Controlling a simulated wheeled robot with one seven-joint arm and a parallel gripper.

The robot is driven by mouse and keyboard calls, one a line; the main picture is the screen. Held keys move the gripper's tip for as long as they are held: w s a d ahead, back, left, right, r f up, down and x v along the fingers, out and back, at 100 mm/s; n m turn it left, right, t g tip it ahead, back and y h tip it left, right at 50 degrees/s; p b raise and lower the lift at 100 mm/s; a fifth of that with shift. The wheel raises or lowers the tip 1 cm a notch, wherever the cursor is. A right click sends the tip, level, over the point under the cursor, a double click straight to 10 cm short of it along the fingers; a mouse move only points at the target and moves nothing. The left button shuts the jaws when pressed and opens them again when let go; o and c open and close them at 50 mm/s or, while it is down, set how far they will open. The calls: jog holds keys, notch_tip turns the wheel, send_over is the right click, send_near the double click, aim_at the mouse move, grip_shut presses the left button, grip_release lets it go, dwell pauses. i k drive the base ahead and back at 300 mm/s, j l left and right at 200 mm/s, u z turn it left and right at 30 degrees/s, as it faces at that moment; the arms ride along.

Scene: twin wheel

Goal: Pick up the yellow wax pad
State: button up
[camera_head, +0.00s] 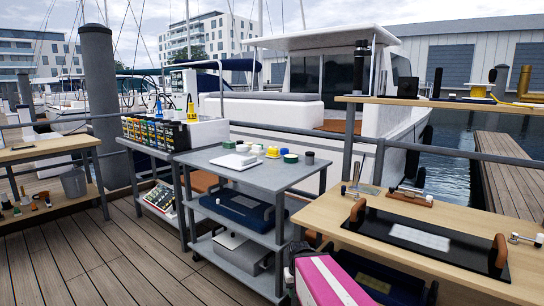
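A small yellow pad-like block (273,152) sits on the top shelf of the grey cart (262,178), in the middle of the picture. It looks like the yellow wax pad, but it is too small to make out details.
A white flat item (234,161) and a dark cup (309,158) share the cart top. The cart's front part is bare. A wooden workbench (440,268) with a black tray (400,232) stands at right. A pink and white object (325,281) fills the bottom middle.

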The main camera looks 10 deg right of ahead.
aim_at(273, 153)
jog(key=i+j+z, duration=0.25)
jog(key=j, duration=0.35)
jog(key=i+j+z, duration=0.15)
jog(key=i+j, duration=0.15)
jog(key=i+j+z, duration=0.1)
jog(key=j, duration=0.25)
jog(key=i+j+z, duration=0.15)
jog(key=j, duration=0.2)
